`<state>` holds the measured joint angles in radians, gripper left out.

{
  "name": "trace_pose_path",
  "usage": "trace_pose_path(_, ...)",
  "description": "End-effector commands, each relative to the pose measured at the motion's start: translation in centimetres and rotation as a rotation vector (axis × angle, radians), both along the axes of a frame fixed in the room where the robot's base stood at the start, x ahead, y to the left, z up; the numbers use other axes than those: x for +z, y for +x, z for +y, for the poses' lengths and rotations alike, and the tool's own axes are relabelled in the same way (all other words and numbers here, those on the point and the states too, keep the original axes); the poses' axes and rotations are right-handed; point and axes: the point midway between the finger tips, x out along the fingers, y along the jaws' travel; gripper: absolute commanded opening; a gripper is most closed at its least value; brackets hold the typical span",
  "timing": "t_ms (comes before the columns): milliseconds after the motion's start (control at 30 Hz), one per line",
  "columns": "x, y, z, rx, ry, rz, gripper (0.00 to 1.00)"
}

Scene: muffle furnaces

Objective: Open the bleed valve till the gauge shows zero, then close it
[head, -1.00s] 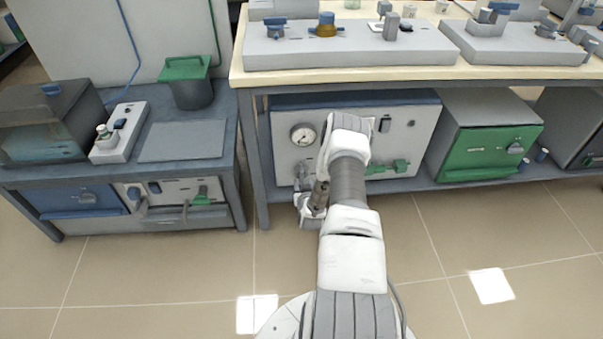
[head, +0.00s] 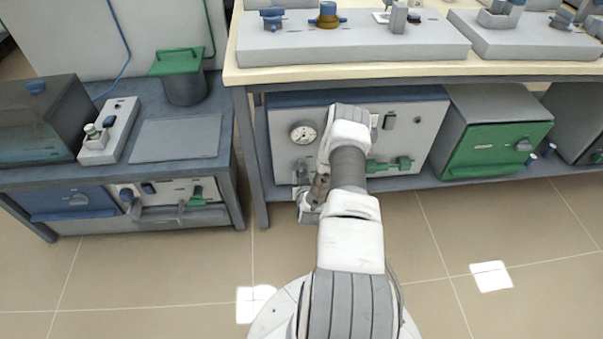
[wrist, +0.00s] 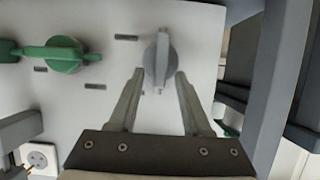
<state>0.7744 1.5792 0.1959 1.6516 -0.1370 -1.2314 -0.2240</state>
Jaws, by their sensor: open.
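A grey lever knob (wrist: 160,60) sits on the pale panel in the wrist view, its grip bar upright in the picture. A green valve handle (wrist: 64,54) is left of it, its bar lying sideways. I cannot tell which is the bleed valve. My gripper (wrist: 160,76) is open, with one finger on each side of the grey knob's lower part; contact is not clear. In the head view my gripper (head: 310,207) is low in front of the panel, partly hidden by my arm. The round gauge (head: 303,133) is on the panel; its needle is too small to read.
The furnace panel (head: 415,140) stands on a shelf under the bench (head: 350,78). A green-fronted furnace (head: 490,150) is to the right and a lower table (head: 50,175) to the left. The floor in front is clear. A bench leg (wrist: 280,80) is close right of the gripper.

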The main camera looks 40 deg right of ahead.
Motion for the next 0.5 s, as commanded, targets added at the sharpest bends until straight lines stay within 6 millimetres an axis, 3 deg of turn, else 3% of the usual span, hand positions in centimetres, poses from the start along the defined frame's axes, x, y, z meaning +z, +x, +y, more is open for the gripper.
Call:
trace_pose_path(400,-0.1,-0.1,0.06,0.0,0.0,0.0,0.49)
trace_pose_path(500,-0.1,-0.1,0.06,0.0,0.001,0.0,0.31)
